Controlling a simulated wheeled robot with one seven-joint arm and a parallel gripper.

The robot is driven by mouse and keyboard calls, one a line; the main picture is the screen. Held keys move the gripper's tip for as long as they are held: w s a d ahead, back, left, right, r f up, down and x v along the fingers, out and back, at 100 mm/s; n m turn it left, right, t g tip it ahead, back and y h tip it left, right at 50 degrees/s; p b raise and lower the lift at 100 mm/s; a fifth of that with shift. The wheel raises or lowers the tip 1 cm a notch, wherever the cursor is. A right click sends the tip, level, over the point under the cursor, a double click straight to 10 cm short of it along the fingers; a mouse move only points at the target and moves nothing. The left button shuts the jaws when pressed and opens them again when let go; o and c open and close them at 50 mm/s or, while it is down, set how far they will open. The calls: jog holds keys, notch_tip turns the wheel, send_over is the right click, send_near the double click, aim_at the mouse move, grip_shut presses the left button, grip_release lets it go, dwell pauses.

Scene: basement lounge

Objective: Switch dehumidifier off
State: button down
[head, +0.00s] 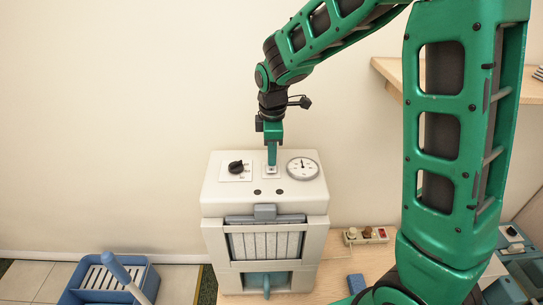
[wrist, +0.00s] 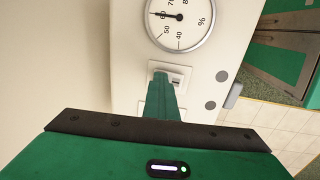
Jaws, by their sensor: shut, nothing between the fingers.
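The dehumidifier (head: 225,202) is a pale box standing on a wooden surface against the wall. Its top carries a black knob (head: 236,167) at the left, a small switch plate (head: 271,171) in the middle and a round humidity dial (head: 302,168) at the right. My gripper (head: 272,162) points down over the switch plate, its fingers shut and empty. In the wrist view the fingertips (wrist: 161,78) are at the switch (wrist: 178,80), partly covering it; I cannot tell whether they touch it or which way it is set. The dial (wrist: 180,17) also shows there.
A blue bucket (head: 72,297) with a slatted insert and a handle stands at lower left. A wooden shelf (head: 388,72) is at upper right.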

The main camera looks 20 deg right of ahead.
aim_at(273, 171)
jog(key=shift+s, duration=0.75)
jog(key=shift+a+r, duration=0.1)
notch_tip(273, 171, up, 14)
jog(key=s, duration=0.1)
jog(key=shift+s+a, duration=0.2)
jog(key=shift+s, duration=0.05)
